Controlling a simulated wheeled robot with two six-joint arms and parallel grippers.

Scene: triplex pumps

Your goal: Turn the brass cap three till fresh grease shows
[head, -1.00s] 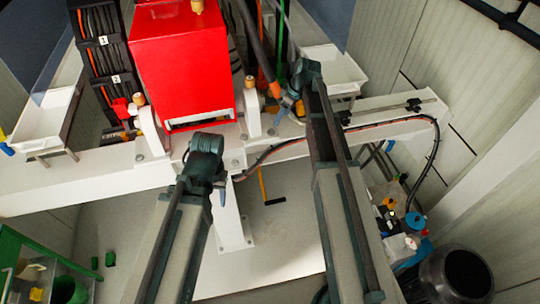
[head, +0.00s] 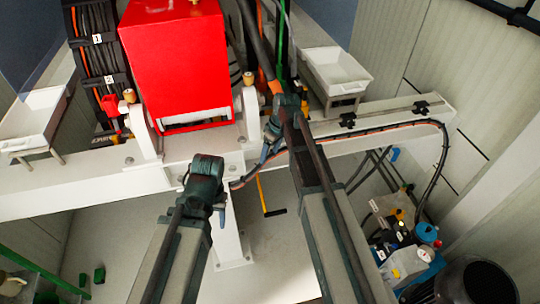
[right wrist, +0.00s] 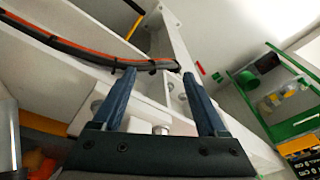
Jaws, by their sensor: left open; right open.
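Brass caps show in the head view: one (head: 129,96) on the bracket left of the red pump housing (head: 180,60), one (head: 249,78) on the bracket to its right, and one (head: 194,2) partly cut off at the top edge. I cannot tell which is cap three, and I see no fresh grease. My right gripper (head: 266,152) is below the right cap, by the white beam, apart from the cap. In the right wrist view its blue fingers (right wrist: 159,76) are spread and empty. My left gripper (head: 221,214) is open, in front of the beam; its fingers are mostly hidden.
A white beam (head: 80,190) runs across, with a black and orange cable (head: 400,124) along its right part. White trays stand left (head: 32,118) and right (head: 337,70). Dark hoses with number tags hang left of the housing. Bottles and a black bin (head: 470,285) stand lower right.

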